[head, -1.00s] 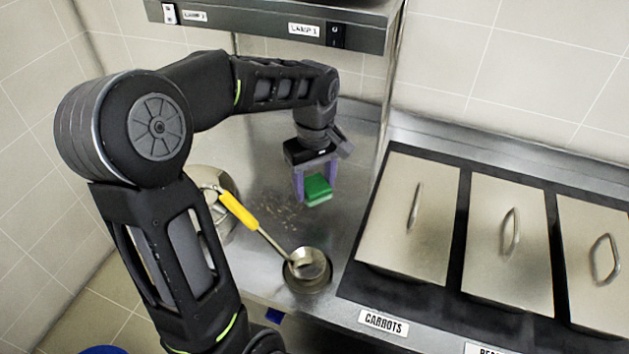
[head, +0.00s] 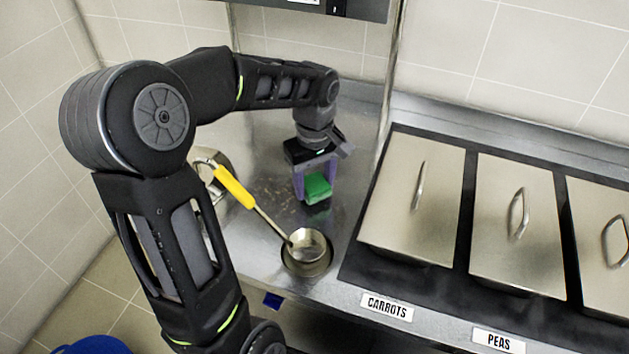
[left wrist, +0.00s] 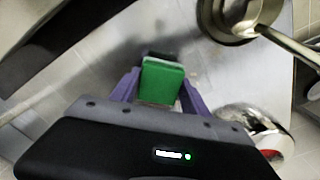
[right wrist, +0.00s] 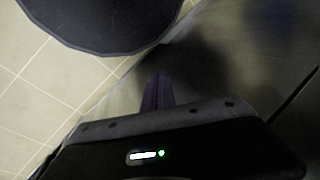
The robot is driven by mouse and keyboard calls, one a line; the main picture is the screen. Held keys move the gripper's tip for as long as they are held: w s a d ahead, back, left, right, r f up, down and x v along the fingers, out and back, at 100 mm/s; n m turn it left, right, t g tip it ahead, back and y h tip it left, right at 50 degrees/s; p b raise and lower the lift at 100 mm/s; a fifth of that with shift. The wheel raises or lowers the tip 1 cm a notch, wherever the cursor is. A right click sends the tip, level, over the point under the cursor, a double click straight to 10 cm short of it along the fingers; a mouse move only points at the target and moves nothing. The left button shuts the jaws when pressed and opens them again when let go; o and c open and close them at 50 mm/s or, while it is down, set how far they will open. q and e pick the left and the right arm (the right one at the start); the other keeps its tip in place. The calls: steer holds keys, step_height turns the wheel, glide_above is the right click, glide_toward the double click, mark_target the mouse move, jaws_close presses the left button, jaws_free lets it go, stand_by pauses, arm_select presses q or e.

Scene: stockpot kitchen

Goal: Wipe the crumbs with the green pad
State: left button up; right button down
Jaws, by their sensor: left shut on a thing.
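The green pad (head: 318,187) is between the purple fingers of my left gripper (head: 315,184), which is shut on it. The pad also shows in the left wrist view (left wrist: 161,82). It is low over the steel counter (head: 262,150); I cannot tell whether it touches. Small tan crumbs (head: 272,190) lie scattered on the counter just left of the pad. My right gripper (right wrist: 158,90) shows only in the right wrist view, with its fingers together and nothing seen between them.
A yellow-handled ladle (head: 234,187) lies across the counter in front of the crumbs, its bowl over a round well (head: 306,268). Lidded bins (head: 412,205) stand to the right. A shelf post (head: 389,75) rises behind. A blue round thing (head: 92,345) is at lower left.

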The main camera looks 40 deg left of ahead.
mark_target(284, 190)
arm_select(q)
steer(key=shift+f+b, duration=0.75)
steer(key=shift+f, duration=0.25)
stand_by(0.5)
steer(key=shift+s+a+r, duration=0.1)
steer(key=shift+s+a, duration=0.15)
steer(key=shift+a, duration=0.5)
steer(key=shift+s+a+r, duration=0.1)
steer(key=shift+s+a, duration=0.15)
steer(key=shift+a, duration=0.5)
steer(key=shift+a+f, duration=0.1)
steer(key=shift+a, duration=0.15)
steer(key=shift+s+a, duration=0.1)
steer(key=shift+s+a+f+p, duration=0.1)
steer(key=shift+s+a+p, duration=0.15)
steer(key=shift+a, duration=0.55)
steer(key=shift+s+a+f+p, duration=0.1)
steer(key=shift+s+a, duration=0.2)
steer(key=shift+a, duration=0.5)
